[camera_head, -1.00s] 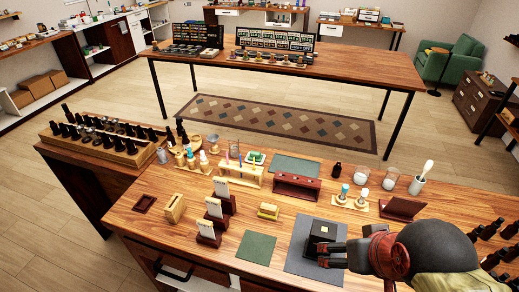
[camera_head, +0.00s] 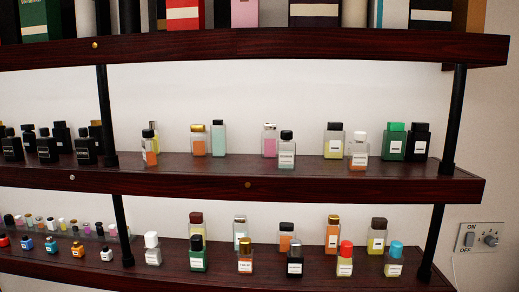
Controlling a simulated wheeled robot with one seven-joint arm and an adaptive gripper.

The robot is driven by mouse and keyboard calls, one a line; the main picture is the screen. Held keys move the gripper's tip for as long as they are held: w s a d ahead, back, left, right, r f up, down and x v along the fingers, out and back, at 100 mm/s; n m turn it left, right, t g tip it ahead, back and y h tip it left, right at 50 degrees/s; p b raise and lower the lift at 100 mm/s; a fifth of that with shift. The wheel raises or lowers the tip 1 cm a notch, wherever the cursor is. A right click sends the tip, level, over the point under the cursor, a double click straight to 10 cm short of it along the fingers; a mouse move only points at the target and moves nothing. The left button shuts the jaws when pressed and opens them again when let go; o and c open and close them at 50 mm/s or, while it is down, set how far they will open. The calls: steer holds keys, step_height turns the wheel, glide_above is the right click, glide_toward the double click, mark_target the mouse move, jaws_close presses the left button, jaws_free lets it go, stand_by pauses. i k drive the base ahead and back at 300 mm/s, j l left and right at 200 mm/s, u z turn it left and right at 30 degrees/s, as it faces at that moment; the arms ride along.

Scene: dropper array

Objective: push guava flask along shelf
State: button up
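I cannot tell which flask is the guava one, as the labels are too small to read. A narrow orange flask with a black cap (camera_head: 150,158) stands further left. A green flask (camera_head: 394,147) and a black flask (camera_head: 419,147) are near the right end. All stand upright. My gripper is out of view.
Black bottles (camera_head: 47,150) crowd the middle shelf's left. The lower shelf (camera_head: 215,265) holds several small bottles; boxes (camera_head: 314,14) fill the top shelf. Dark posts (camera_head: 453,120) stand near the right end. Gaps separate the middle flasks. A wall switch (camera_head: 480,238) is at right.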

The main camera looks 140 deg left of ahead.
mark_target(287, 148)
steer(key=u, duration=4.2)
